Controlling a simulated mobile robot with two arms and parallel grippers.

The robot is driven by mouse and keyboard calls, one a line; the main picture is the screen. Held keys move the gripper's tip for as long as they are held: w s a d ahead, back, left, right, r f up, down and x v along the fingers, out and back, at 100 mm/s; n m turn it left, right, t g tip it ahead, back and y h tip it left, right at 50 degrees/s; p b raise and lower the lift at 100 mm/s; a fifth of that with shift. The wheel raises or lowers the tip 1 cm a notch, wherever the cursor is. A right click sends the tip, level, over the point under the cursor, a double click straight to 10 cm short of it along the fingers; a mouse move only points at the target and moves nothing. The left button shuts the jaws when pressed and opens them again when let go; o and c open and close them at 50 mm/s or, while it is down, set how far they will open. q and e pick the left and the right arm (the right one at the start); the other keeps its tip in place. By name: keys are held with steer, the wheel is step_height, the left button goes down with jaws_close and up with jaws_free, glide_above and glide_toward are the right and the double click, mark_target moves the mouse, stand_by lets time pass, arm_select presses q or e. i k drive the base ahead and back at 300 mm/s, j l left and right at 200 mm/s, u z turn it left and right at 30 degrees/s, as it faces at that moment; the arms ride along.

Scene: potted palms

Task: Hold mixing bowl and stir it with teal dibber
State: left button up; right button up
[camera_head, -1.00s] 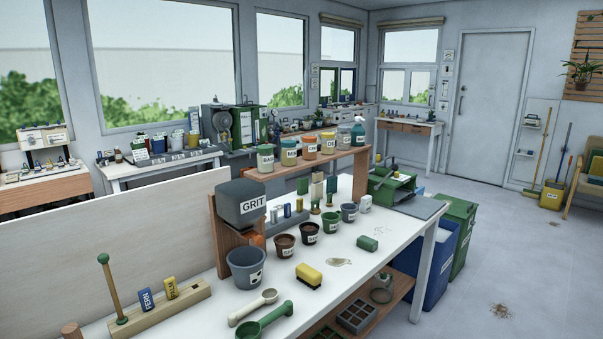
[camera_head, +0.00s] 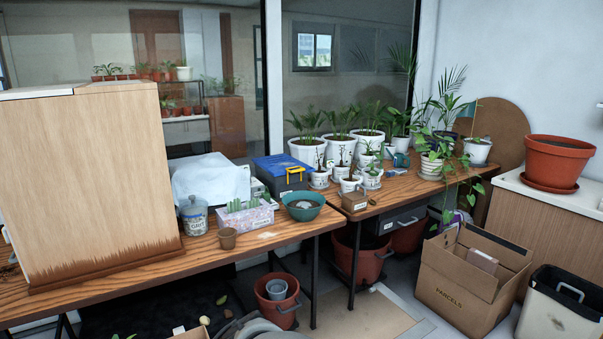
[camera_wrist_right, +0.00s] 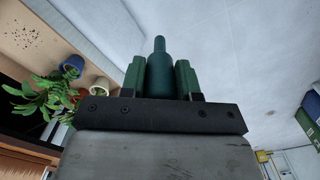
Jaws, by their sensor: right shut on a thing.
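A teal bowl (camera_head: 303,207) stands near the front of the wooden bench (camera_head: 268,237), with something grey inside. It is probably the mixing bowl. In the right wrist view, my right gripper (camera_wrist_right: 160,66) is shut on the teal dibber (camera_wrist_right: 160,76), a dark rounded piece with a narrower tip pointing away from the wrist. Part of the dibber is hidden between the green fingers. Neither gripper shows in the head view, and my left gripper is in no view.
A tall wooden panel (camera_head: 80,180) blocks the bench's left. White potted palms (camera_head: 342,147) stand behind right. An open cardboard box (camera_head: 455,285) is on the floor.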

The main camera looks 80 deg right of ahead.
mark_target(303, 206)
steer(key=l+z, duration=0.4)
steer(key=l, duration=0.15)
steer(key=l+z, duration=0.45)
steer(key=l, duration=0.15)
steer(key=i+l+z, duration=0.1)
steer(key=l+z, duration=0.3)
steer(key=l, duration=0.15)
steer(key=i+l+z, duration=0.2)
steer(key=l+z, duration=0.25)
